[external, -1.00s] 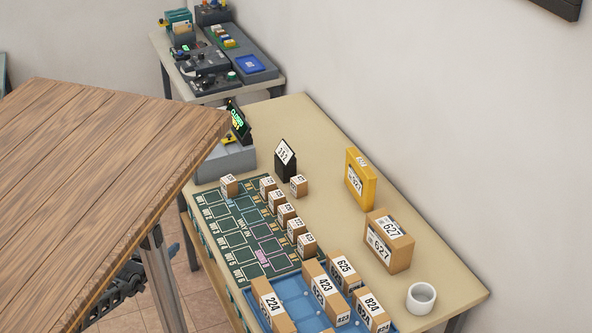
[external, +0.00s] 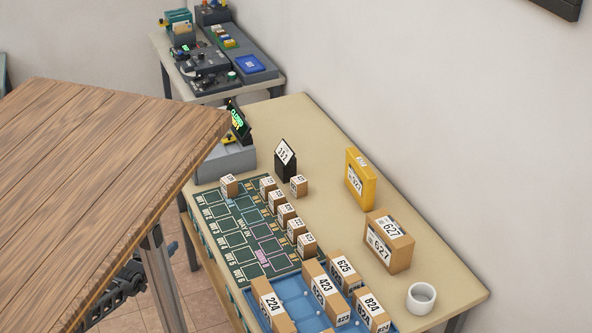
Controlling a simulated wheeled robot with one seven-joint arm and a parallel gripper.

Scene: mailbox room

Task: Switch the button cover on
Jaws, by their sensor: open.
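No part that I can clearly pick out as the button cover shows. A grey box (external: 226,163) at the far left end of the long table carries a dark sign with green lit letters (external: 238,121) and a small yellow part (external: 229,139). The wooden table top hides part of this box. On the farther table, a dark control panel (external: 208,82) has small knobs or buttons, too small to tell apart. My gripper is not visible. A dark jointed part, perhaps of my arm, shows below the wooden top at lower left.
The wooden table top (external: 95,180) blocks much of the left side. The long table (external: 330,170) holds a green board (external: 222,233), a blue tray (external: 293,291), several numbered boxes, a yellow box (external: 361,180) and a white cup (external: 421,298). A wall runs along the right.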

